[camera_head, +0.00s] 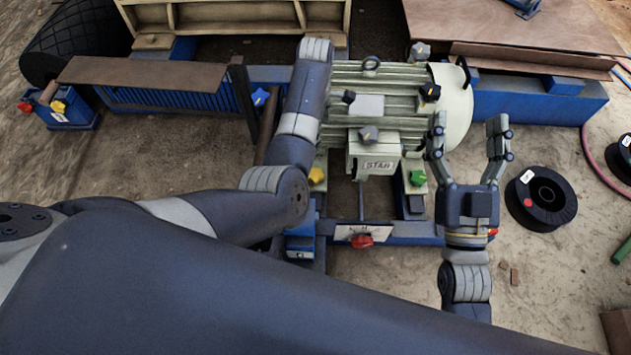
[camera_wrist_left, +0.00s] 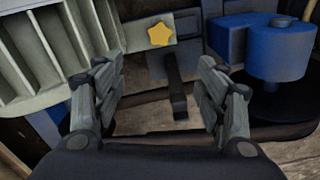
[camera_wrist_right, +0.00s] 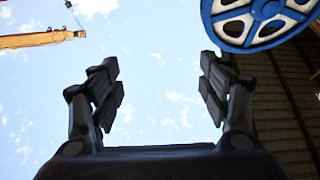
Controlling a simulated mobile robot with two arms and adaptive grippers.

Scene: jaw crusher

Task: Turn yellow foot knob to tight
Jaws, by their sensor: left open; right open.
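The yellow star-shaped foot knob (camera_head: 316,176) sits on the left foot of the cream finned motor (camera_head: 390,92) in the head view. In the left wrist view a yellow star knob (camera_wrist_left: 161,34) lies on a cream foot beside a ribbed housing. My left gripper (camera_wrist_left: 160,75) is open, with the knob ahead, between and beyond its fingertips, touching neither. My left arm's links hide that gripper in the head view. My right gripper (camera_head: 468,130) is open and empty, pointing upward right of the motor; its wrist view (camera_wrist_right: 160,85) shows mostly sky.
A green knob (camera_head: 417,178) is on the motor's right foot, and a red knob (camera_head: 361,240) is at the front plate. A blue cylinder (camera_wrist_left: 275,48) stands right of the left gripper. A black spool (camera_head: 541,198) lies at right.

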